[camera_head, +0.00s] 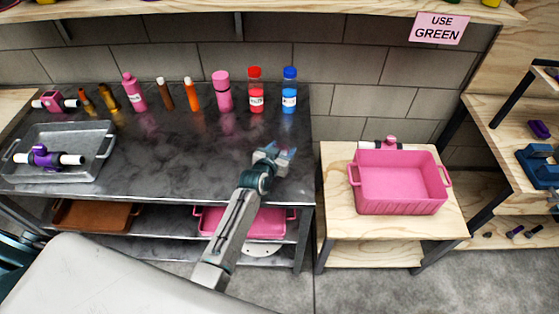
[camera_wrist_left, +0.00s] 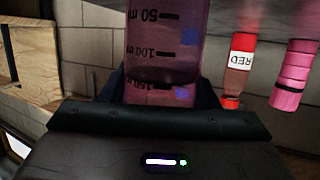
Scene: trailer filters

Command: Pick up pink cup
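The pink cup (camera_wrist_left: 163,45) is a clear pink measuring vessel with black volume marks. It fills the middle of the left wrist view, which shows the scene upside down. My left gripper (camera_head: 286,153) is low over the right front part of the dark table in the head view. A small pinkish, bluish patch shows at its tips. In the wrist view dark finger parts flank the cup with no clear gap, but their contact is hidden. I cannot tell whether they grip it. My right gripper is not in view.
A pink bottle (camera_head: 223,92), red bottle (camera_head: 256,90) and blue bottle (camera_head: 290,90) stand at the table's back, with several smaller bottles to their left. A metal tray (camera_head: 100,135) lies at left. A pink bin (camera_head: 400,206) stands on a wooden table right of a gap.

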